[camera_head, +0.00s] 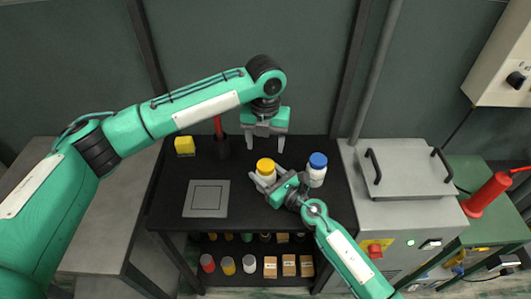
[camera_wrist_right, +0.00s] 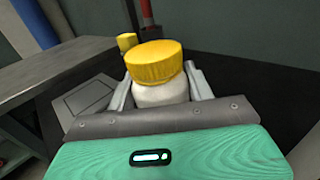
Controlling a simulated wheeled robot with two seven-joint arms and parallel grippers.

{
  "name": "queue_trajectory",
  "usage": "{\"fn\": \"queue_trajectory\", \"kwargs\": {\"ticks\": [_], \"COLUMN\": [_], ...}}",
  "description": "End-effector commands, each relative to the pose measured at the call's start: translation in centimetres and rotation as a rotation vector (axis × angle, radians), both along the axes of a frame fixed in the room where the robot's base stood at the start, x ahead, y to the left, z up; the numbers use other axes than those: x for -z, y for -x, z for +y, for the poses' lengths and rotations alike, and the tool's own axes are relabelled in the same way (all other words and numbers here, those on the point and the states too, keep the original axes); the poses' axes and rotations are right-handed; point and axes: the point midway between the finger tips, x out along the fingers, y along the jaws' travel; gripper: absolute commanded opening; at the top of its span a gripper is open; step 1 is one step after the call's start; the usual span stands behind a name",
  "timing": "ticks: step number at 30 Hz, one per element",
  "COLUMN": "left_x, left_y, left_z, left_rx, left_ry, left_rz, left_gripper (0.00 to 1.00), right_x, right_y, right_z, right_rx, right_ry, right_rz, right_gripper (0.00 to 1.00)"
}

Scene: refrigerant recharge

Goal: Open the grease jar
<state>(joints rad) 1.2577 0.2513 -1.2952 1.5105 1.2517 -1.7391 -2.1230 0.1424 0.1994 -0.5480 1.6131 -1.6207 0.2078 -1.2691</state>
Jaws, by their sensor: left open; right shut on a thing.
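A white jar with a yellow lid (camera_head: 265,166) stands on the black table (camera_head: 165,212). My right gripper (camera_head: 264,178) is shut on the jar's white body, below the lid. In the right wrist view the yellow lid (camera_wrist_right: 154,62) sits on top of the white body (camera_wrist_right: 160,93), with one finger on each side. My left gripper (camera_head: 265,146) is open and empty, pointing down above and just behind the jar. A white jar with a blue lid (camera_head: 317,169) stands to the right, beside my right gripper. Which jar holds grease cannot be read from labels.
A grey square plate (camera_head: 206,198) lies left on the table. A yellow block (camera_head: 185,146) and a dark holder with a red-handled tool (camera_head: 221,146) stand at the back left. A grey machine with a handled lid (camera_head: 408,172) adjoins the right side. Small bottles and boxes fill the shelf below.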

Motion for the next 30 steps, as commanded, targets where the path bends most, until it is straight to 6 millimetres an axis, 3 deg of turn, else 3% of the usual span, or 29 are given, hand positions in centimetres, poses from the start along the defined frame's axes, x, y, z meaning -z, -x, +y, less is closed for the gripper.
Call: {"fn": "queue_trajectory", "kwargs": {"ticks": [6, 11, 24, 30], "left_x": [0.0, 0.7, 6.9, 8.0], "left_y": [-0.1, -0.2, -0.2, -0.1], "left_z": [-0.2, -0.2, -0.2, -0.2], "left_rx": [0.178, 0.223, 0.221, 0.222], "left_ry": [-0.001, -0.001, -0.001, -0.001], "left_rz": [0.002, 0.003, 0.003, 0.003], "left_gripper": [0.63, 0.63, 0.63, 0.63], "right_x": [0.0, 0.0, 0.0, 0.0], "right_y": [0.0, 0.0, 0.0, 0.0], "right_z": [0.0, 0.0, 0.0, 0.0], "right_rx": [0.0, 0.0, 0.0, 0.0], "right_ry": [0.001, 0.001, 0.001, 0.001], "right_rz": [0.001, 0.001, 0.001, 0.001], "right_gripper": [0.0, 0.0, 0.0, 0.0]}}
